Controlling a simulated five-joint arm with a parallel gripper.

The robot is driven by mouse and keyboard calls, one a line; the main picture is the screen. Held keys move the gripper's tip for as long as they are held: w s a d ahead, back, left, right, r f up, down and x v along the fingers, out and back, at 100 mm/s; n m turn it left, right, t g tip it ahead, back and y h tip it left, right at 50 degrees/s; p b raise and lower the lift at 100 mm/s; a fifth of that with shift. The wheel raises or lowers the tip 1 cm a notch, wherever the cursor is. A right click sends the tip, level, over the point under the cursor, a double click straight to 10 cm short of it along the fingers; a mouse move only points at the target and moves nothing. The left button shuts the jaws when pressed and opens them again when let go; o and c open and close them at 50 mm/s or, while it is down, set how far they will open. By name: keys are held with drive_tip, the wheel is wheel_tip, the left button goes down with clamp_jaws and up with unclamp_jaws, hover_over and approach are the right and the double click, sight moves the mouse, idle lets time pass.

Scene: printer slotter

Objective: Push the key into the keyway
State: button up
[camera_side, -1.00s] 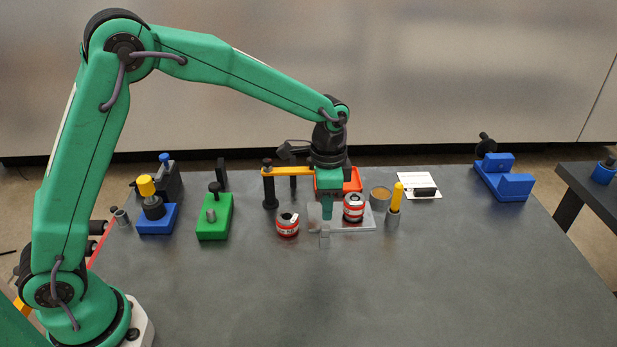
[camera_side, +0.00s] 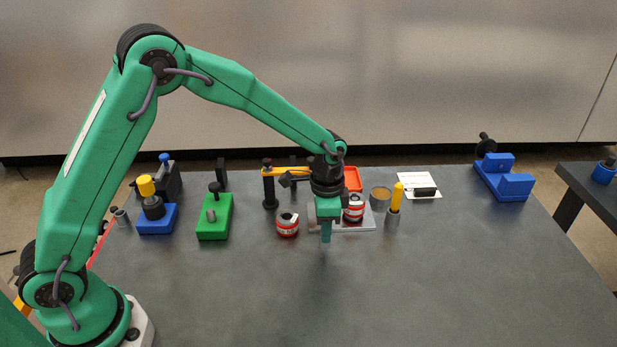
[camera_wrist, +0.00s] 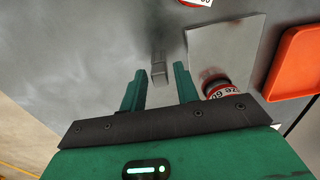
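A small grey metal block, which looks like the key (camera_wrist: 158,72), stands on the table between the tips of my gripper in the wrist view. My gripper (camera_side: 325,236) is open, its two green fingers (camera_wrist: 160,85) apart on either side of the block, with a gap to each. In the side view the fingers mostly hide the block. A red-and-white banded hub (camera_side: 353,209) stands on a pale metal plate (camera_side: 363,226), just right of my gripper. A second banded hub (camera_side: 287,226) stands on the table to the left. I cannot make out the keyway.
An orange tray (camera_side: 353,180), a round tin (camera_side: 380,194) and a yellow-handled tool in a holder (camera_side: 396,198) stand behind and to the right. Green (camera_side: 214,218) and blue (camera_side: 156,220) fixtures stand left. A blue cradle (camera_side: 504,181) is far right. The front table is clear.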

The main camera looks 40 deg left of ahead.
clamp_jaws()
drive_tip(key=shift+r, duration=0.2)
drive_tip(key=shift+r, duration=2.35)
drive_tip(key=shift+c, duration=2)
unclamp_jaws()
clamp_jaws()
